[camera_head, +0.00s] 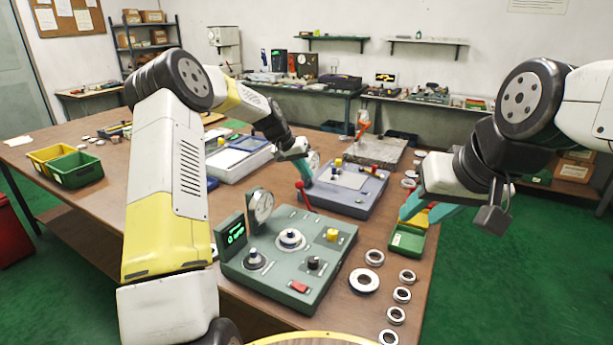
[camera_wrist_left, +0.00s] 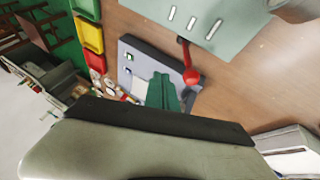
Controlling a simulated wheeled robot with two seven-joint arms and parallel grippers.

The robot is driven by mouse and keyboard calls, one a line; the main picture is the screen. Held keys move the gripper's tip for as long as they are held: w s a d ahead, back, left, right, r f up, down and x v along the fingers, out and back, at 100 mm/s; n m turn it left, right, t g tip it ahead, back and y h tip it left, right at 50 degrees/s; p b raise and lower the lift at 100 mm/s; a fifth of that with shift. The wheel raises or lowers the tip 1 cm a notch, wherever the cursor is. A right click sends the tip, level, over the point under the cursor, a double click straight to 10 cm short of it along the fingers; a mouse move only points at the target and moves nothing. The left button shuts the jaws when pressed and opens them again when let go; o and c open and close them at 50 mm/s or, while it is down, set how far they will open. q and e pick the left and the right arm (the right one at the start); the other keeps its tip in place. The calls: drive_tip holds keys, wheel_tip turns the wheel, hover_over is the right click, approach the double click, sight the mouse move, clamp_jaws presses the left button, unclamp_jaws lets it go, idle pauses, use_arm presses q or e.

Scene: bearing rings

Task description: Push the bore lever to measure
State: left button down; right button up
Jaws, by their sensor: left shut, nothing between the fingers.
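The bore lever (camera_head: 299,184) is a thin rod with a red ball, at the far edge of the green gauge unit (camera_head: 262,292). In the left wrist view the red ball (camera_wrist_left: 191,77) stands out from the green unit (camera_wrist_left: 215,25). My left gripper (camera_head: 304,172) has teal fingers, shut and empty, close by the ball. In the left wrist view the fingers (camera_wrist_left: 164,93) are just left of the ball; I cannot tell whether they touch it. My right gripper (camera_head: 418,206) hangs by the small bins; its opening is unclear.
The unit carries a dial gauge (camera_head: 262,206), a green-lit display (camera_head: 235,234) and a ring (camera_head: 290,239) on its top. A grey-blue plate unit (camera_head: 362,200) lies beyond. Several loose rings (camera_head: 363,281) lie to the right. Yellow and green bins (camera_head: 75,170) stand at left.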

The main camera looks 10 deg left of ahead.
use_arm(q)
drive_tip(key=v, duration=0.9)
drive_tip(key=shift+w+a, duration=0.15)
drive_tip(key=shift+a, duration=0.3)
